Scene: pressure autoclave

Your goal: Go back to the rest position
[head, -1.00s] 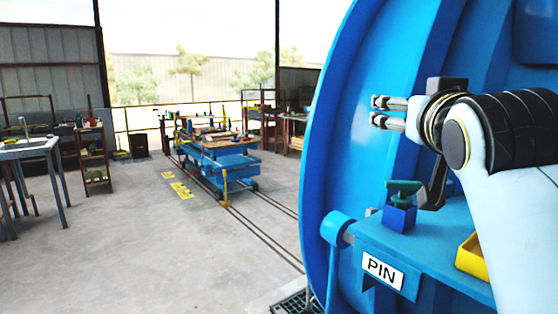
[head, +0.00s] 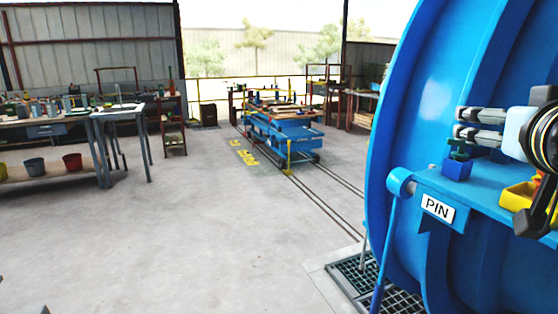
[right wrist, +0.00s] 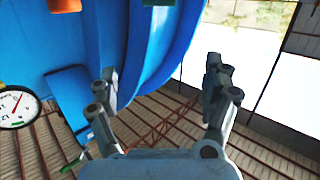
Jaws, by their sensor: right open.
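My right gripper (head: 480,124) is at the right of the head view, in front of the large blue autoclave body (head: 425,110). Its fingers point left, just above a small blue block with a dark green handle-like piece (head: 457,168) on the blue shelf. In the right wrist view the two fingers (right wrist: 165,95) stand wide apart with nothing between them. The blue autoclave (right wrist: 90,35) shows behind them, with the roof beams below. I see no left gripper in either view.
The blue shelf carries a PIN label (head: 438,208) and a yellow tray (head: 517,196). A floor grate (head: 350,270) lies below. A blue cart (head: 285,130) stands on rails further back. Workbenches (head: 120,112) stand at left. The middle floor is clear. A gauge (right wrist: 17,106) shows in the wrist view.

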